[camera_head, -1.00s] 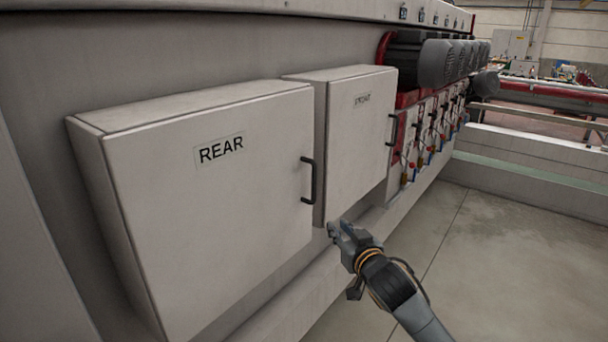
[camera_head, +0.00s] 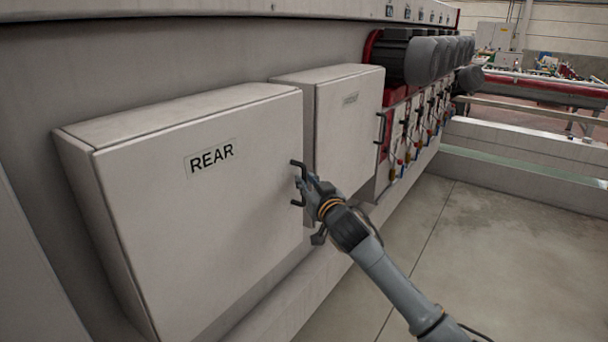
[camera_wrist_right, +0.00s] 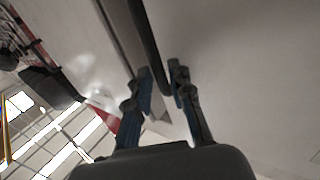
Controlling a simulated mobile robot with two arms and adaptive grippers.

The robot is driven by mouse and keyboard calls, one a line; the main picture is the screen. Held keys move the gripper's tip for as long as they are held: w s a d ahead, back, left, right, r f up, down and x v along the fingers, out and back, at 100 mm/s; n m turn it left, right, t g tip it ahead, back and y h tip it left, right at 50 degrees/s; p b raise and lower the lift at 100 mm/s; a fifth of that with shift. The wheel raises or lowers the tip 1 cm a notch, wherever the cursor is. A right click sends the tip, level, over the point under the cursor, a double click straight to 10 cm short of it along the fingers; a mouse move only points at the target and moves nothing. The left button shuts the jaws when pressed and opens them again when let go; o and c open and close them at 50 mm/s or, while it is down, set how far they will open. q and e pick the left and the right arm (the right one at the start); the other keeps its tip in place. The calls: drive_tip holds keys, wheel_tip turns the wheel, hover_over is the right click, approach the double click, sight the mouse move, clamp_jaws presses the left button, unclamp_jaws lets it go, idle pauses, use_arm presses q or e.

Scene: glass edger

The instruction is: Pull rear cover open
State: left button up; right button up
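The rear cover (camera_head: 215,215) is a large pale box door labelled REAR, at the left of the head view, and it looks closed. Its black handle (camera_head: 297,164) is at the door's right edge. My right gripper (camera_head: 302,183) is at this handle. In the right wrist view, my right gripper (camera_wrist_right: 160,82) has its two fingers apart, with the dark handle bar (camera_wrist_right: 149,45) running in between them. I cannot tell whether the fingers touch the bar. My left gripper is not in view.
A second, smaller pale cabinet (camera_head: 345,125) with its own black handle stands just right of the rear cover. Beyond it are grey motors (camera_head: 425,60) and red machine parts. The concrete floor (camera_head: 490,260) at the right is clear.

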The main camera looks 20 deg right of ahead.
drive_tip(key=shift+w+a, duration=0.1)
drive_tip(key=shift+w, duration=1.1)
clamp_jaws()
